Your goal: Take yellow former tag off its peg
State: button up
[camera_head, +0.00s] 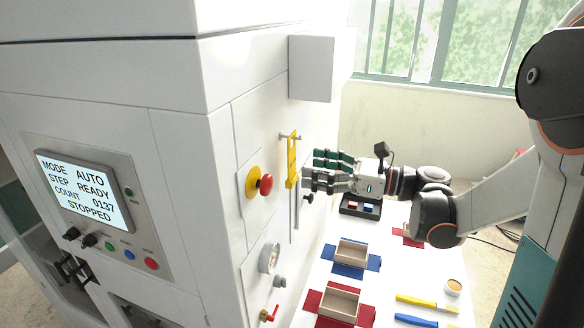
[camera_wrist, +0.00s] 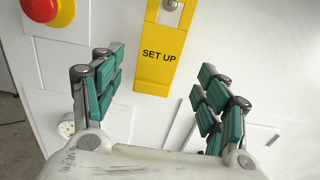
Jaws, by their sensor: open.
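The yellow tag (camera_head: 291,164) hangs from a metal peg (camera_head: 289,137) on the white machine's side panel. In the wrist view the tag (camera_wrist: 160,60) reads "SET UP", and the peg end (camera_wrist: 170,5) shows at the top edge. My gripper (camera_head: 309,170) is open just right of the tag in the head view. In the wrist view its fingers (camera_wrist: 162,78) stand apart on either side of the tag's lower part, with no contact visible.
A red emergency button on a yellow base (camera_head: 258,182) sits left of the tag. A gauge (camera_head: 269,257) and red valve handle (camera_head: 269,314) are lower down. A white table holds wooden trays (camera_head: 340,303), a black tray (camera_head: 361,207) and yellow and blue tools (camera_head: 427,303).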

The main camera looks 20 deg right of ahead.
aim_at(293, 163)
jog(key=x, duration=0.4)
jog(key=shift+s+a+r+p, duration=0.1)
jog(key=shift+s+r+p, duration=0.05)
jog(key=shift+r+p, duration=0.2)
jog(key=shift+w+a+f, duration=0.1)
jog(key=shift+w+a, duration=0.15)
jog(key=shift+w, duration=0.05)
jog(key=c, duration=1)
